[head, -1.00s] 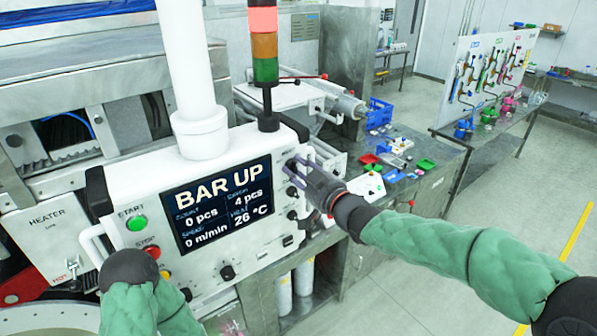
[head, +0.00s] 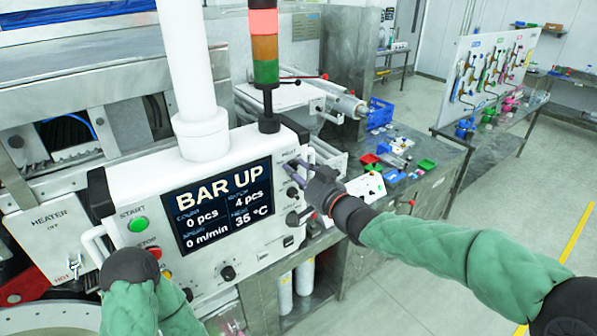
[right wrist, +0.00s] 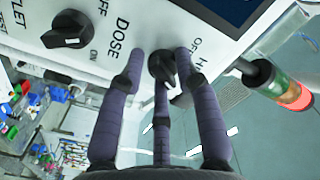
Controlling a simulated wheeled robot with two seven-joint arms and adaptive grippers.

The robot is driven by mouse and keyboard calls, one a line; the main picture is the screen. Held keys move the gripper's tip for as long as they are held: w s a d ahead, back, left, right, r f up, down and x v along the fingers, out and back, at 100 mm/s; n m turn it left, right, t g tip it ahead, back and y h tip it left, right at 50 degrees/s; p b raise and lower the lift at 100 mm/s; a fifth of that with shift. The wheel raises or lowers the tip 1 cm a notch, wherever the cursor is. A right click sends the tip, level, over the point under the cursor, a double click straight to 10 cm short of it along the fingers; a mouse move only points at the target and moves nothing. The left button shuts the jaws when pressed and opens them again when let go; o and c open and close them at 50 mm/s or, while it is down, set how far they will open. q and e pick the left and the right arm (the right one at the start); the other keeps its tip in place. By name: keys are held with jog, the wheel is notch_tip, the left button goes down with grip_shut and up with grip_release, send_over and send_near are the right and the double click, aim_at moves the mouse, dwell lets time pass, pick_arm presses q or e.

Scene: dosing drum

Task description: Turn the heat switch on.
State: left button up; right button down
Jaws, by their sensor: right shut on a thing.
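The heat switch (right wrist: 162,66) is a black knob on the white control panel (head: 262,250). In the right wrist view it sits between the purple fingers of my right gripper (right wrist: 160,62), beside partly hidden lettering that includes OFF. My right gripper (head: 302,174) is shut on this knob, at the panel's right side in the head view. The fingers partly cover the knob, and I cannot tell its exact angle. The panel's screen (head: 222,205) reads BAR UP and 35 °C. My left gripper (head: 130,270) is by the white handle at the panel's left; its fingers are hidden.
The dose knob (right wrist: 66,29) is beside the heat switch. A green start button (head: 138,224) and a red stop button (head: 154,252) are on the panel's left. A bench with small parts stands to the right.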

jog(key=shift+s+a+f, duration=0.1)
jog(key=shift+a+f, duration=0.1)
jog(key=shift+f, duration=0.45)
jog(key=c, duration=1)
grip_release()
jog(key=shift+o, duration=0.2)
jog(key=shift+r, duration=0.35)
jog(key=v, duration=1.2)
jog(key=shift+a, duration=0.1)
